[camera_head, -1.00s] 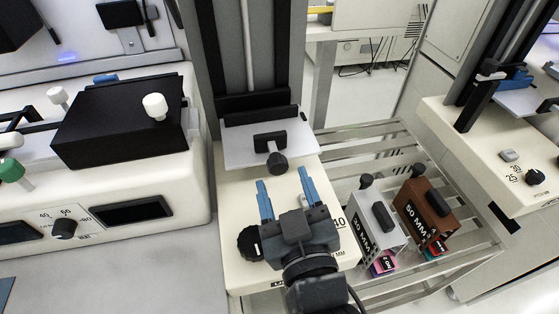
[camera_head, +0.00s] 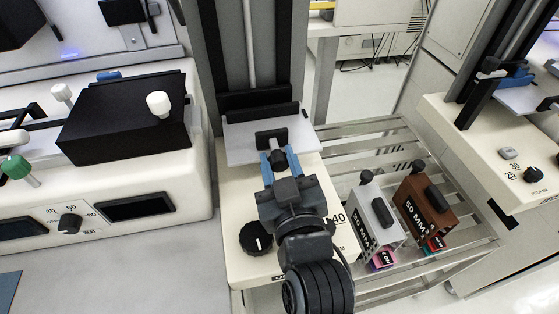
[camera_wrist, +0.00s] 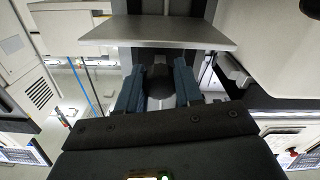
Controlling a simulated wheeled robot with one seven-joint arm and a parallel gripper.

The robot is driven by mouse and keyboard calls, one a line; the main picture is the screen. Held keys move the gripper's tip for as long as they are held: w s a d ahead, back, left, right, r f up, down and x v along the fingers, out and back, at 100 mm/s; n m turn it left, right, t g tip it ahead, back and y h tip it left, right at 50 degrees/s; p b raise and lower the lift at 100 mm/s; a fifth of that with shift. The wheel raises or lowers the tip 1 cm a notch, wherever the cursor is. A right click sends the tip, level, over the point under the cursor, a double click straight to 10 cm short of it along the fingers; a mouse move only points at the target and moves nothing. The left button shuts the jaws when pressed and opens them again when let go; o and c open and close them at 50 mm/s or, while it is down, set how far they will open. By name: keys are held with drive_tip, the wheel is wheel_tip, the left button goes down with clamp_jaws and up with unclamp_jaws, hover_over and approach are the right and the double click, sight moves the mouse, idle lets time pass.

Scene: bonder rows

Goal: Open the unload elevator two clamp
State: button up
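The elevator clamp is a black bracket with a round black knob (camera_head: 278,159), standing at the front of a light grey plate (camera_head: 237,142) on the dark vertical column. My gripper (camera_head: 279,158) has its two blue fingers on either side of the knob, with little or no gap. In the wrist view, the knob (camera_wrist: 158,76) sits between the blue fingers (camera_wrist: 158,88), below the plate edge (camera_wrist: 160,42). The fingers hide the knob's sides, so firm contact is hard to see. The clamp appears in the same position as before.
Below the plate is a cream base with a black dial (camera_head: 256,238). To the right, a grey magazine (camera_head: 378,218) and a brown magazine (camera_head: 425,208) stand on a slatted metal shelf (camera_head: 365,135). A cream machine with a black box (camera_head: 125,135) stands at the left.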

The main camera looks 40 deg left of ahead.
clamp_jaws()
drive_tip(key=shift+v, duration=1.15)
drive_tip(key=o, duration=0.6)
unclamp_jaws()
drive_tip(key=shift+b+v, duration=1.05)
drive_tip(key=shift+v, duration=2.85)
